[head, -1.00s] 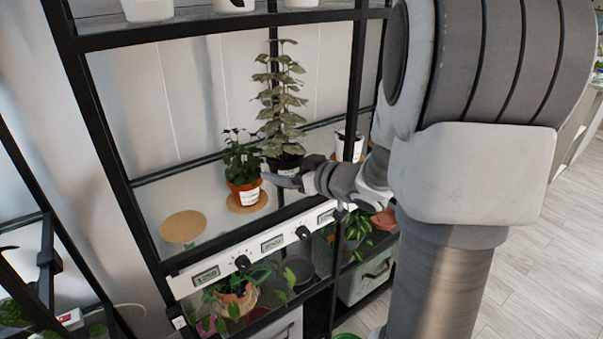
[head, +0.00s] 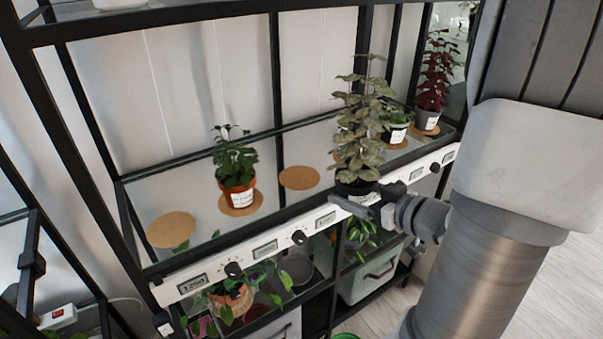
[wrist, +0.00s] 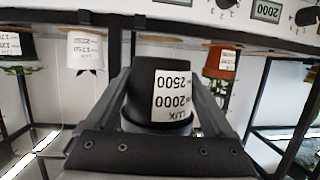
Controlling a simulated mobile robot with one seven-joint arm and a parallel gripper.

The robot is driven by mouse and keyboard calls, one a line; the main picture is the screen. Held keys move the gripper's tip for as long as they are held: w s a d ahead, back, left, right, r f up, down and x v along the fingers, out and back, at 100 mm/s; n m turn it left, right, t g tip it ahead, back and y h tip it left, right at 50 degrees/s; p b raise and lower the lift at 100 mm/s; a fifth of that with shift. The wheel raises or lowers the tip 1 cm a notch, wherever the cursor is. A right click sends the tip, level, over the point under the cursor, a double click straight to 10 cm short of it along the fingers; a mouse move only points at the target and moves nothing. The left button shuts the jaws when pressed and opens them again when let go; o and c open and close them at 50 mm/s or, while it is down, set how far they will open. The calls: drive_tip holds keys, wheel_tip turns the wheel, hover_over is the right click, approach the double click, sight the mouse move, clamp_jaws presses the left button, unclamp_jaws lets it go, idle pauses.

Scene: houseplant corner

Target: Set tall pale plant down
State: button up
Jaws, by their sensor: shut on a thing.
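The tall pale plant (head: 362,125) has greyish-green leaves on an upright stem in a black pot (head: 352,192) with a white label. My gripper (head: 372,210) is shut on this pot at the shelf's front rail. In the wrist view, which is upside down, the black pot (wrist: 146,88) sits between both fingers, and its label shows 2000, 2500 and LUX. Whether the pot bottom touches anything is unclear. An empty cork coaster (head: 299,178) lies left of the plant. Another coaster (head: 341,156) is partly hidden behind its leaves.
A small green plant in a terracotta pot (head: 237,190) stands on a coaster to the left. An empty coaster (head: 171,229) lies at far left. A white-labelled pot (head: 394,133) and a red-leaved plant (head: 434,75) stand to the right. A white dial rail (head: 290,238) edges the shelf.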

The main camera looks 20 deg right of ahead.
drive_tip(key=b, duration=0.3)
hover_over(299, 177)
drive_tip(key=shift+s+d, duration=0.1)
drive_tip(key=shift+s, duration=0.35)
drive_tip(key=shift+w+f+b, duration=0.2)
drive_tip(key=shift+f+b, duration=0.15)
drive_tip(key=shift+f, duration=0.55)
drive_tip(key=shift+w+f+b, duration=0.15)
drive_tip(key=shift+f+b, duration=0.2)
drive_tip(key=shift+f, duration=0.5)
drive_tip(key=shift+f, duration=0.25)
drive_tip(key=o, duration=1.2)
drive_tip(key=shift+r, duration=0.1)
drive_tip(key=shift+o, duration=0.2)
